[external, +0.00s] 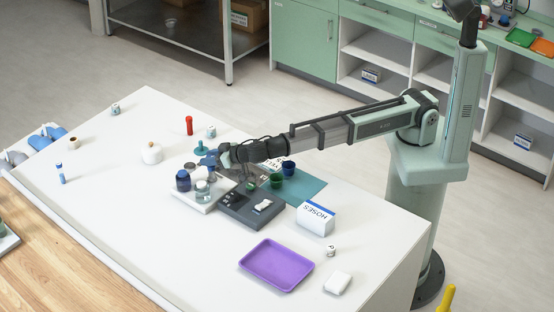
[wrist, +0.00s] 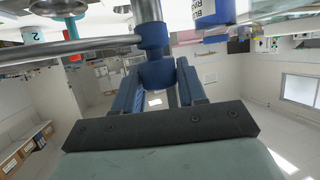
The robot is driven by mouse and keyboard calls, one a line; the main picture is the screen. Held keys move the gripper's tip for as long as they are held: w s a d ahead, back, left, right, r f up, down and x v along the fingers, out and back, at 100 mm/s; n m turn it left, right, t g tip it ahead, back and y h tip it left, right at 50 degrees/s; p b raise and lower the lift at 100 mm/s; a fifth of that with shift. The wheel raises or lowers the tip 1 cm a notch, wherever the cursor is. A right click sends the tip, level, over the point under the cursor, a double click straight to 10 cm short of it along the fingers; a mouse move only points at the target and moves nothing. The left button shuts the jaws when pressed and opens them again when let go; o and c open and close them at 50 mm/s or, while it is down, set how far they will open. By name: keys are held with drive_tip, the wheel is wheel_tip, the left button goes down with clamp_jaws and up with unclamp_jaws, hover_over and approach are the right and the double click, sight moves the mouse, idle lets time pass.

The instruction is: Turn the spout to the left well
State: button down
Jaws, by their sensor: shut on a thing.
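The spout shows in the wrist view as a steel pipe (wrist: 70,46) running left from a blue joint (wrist: 153,40) on an upright steel post. My gripper (wrist: 157,80) has its two blue fingers closed around a blue knob (wrist: 157,74) just below that joint. In the external view, my gripper (external: 222,156) reaches in from the right to a blue part (external: 208,160) behind a white tray (external: 188,205). A dark blue jar (external: 183,182) and a clear jar (external: 203,194) stand on the tray. I cannot make out the wells or the spout's outlet.
Dark cups stand on a teal mat (external: 310,189) under my arm. A purple tray (external: 276,267) lies in front. The table's left part is mostly clear.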

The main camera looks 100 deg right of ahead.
drive_tip(key=shift+f+m+g+h, duration=0.15)
drive_tip(key=shift+m+g+h, duration=0.65)
drive_tip(key=shift+m+h, duration=0.25)
drive_tip(key=shift+s, duration=0.1)
drive_tip(key=c, duration=0.7)
unclamp_jaws()
drive_tip(key=v, duration=1.3)
drive_tip(key=shift+s+a, duration=0.2)
drive_tip(key=shift+a, duration=0.1)
drive_tip(key=shift+w, duration=0.1)
